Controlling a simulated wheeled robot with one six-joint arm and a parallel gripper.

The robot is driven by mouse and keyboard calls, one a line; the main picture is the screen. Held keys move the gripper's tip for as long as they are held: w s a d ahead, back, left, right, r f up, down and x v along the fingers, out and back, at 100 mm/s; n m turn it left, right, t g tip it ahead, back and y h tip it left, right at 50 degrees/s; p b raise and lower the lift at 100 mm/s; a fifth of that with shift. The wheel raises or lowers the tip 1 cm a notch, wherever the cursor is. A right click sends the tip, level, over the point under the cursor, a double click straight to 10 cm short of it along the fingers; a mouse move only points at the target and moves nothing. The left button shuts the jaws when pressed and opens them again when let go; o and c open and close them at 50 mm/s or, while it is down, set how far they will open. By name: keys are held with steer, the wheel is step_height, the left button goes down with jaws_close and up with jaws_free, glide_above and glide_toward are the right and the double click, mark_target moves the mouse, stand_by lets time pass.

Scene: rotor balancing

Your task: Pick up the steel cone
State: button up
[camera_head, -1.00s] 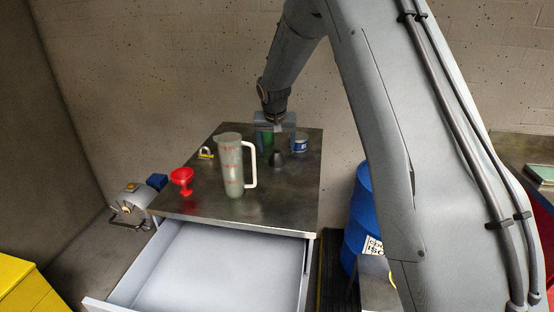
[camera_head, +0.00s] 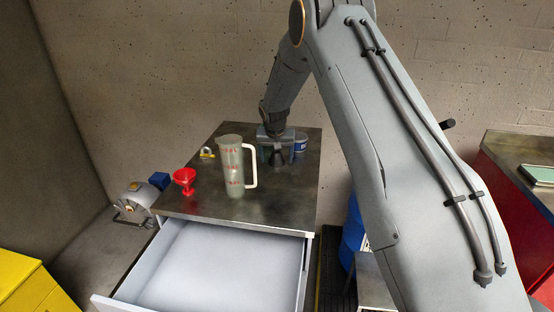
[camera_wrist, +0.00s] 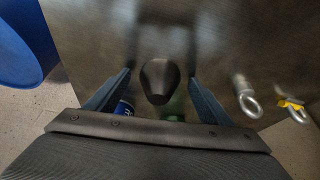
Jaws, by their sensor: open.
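The dark steel cone (camera_head: 276,158) stands on the metal tabletop (camera_head: 285,197), near the back. In the wrist view the cone (camera_wrist: 159,82) shows between the two fingers, with clear gaps on both sides. My gripper (camera_head: 276,152) is open and points down over the cone, hiding its upper part in the head view. In the wrist view my gripper (camera_wrist: 160,76) has its fingers spread to either side of the cone. I cannot tell the exact height of the fingertips against it.
A blue-labelled can (camera_head: 301,144) stands close right of the gripper. A green object (camera_wrist: 174,106) is partly hidden near the cone. A tall jug (camera_head: 232,168), red funnel (camera_head: 185,180) and a shackle with yellow (camera_head: 207,153) are on the left. An open drawer (camera_head: 200,265) juts forward.

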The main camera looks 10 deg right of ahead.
steer(key=c, duration=1.4)
steer(key=shift+o, duration=0.2)
